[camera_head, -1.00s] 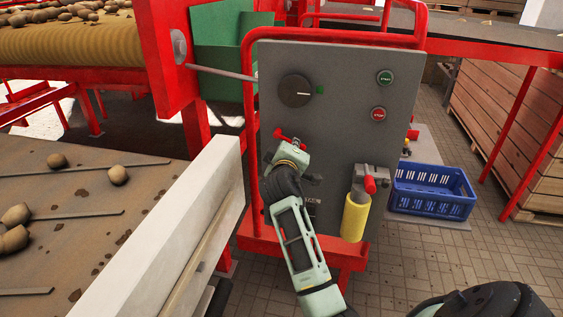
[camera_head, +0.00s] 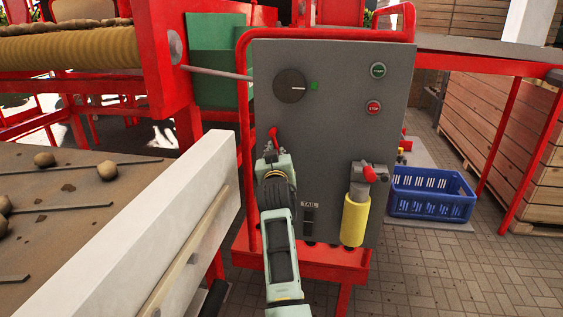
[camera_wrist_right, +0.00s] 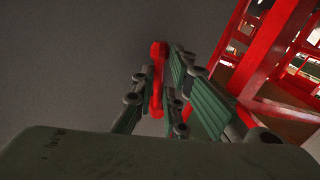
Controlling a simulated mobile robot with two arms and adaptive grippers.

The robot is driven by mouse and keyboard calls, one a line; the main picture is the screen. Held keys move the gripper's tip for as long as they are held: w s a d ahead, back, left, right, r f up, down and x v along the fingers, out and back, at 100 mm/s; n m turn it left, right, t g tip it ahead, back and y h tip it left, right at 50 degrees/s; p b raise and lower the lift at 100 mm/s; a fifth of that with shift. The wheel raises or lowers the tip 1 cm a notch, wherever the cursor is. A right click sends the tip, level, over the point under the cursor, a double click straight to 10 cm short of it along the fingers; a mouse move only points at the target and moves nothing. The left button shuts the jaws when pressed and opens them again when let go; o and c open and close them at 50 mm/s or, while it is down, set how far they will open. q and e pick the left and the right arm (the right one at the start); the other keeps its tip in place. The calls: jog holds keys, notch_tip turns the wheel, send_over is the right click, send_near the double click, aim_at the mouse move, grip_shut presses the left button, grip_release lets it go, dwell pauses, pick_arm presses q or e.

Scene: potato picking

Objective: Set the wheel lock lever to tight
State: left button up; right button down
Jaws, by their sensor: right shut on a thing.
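A red lever (camera_head: 273,134) stands roughly upright near the left edge of the grey control panel (camera_head: 335,130). My right gripper (camera_head: 272,157) is at this lever and shut on it, reaching up from below. In the right wrist view, the red lever (camera_wrist_right: 156,75) lies between the two green-grey fingers (camera_wrist_right: 160,95), against the panel face. The fingers hide part of the lever and its mount. My left gripper is not in view.
The panel carries a black dial (camera_head: 289,86), a green start button (camera_head: 378,70), a red stop button (camera_head: 373,107) and a TAIL label (camera_head: 310,204). A white beam (camera_head: 165,230) stands close left. A blue crate (camera_head: 433,194) is at right; floor in front is clear.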

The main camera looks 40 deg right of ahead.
jog(key=shift+w+a+r+m+b, duration=0.15)
jog(key=shift+w+a+m+b, duration=0.2)
jog(key=shift+m+b, duration=0.35)
jog(key=shift+r, duration=0.2)
jog(key=c, duration=2.2)
grip_release()
jog(key=shift+w, duration=0.1)
jog(key=o, duration=0.4)
jog(key=shift+w+f, duration=0.4)
jog(key=shift+f, duration=0.1)
jog(key=shift+c, duration=0.2)
notch_tip(320, 180, up, 10)
jog(key=shift+s+d+r, duration=0.1)
jog(key=shift+s, duration=0.05)
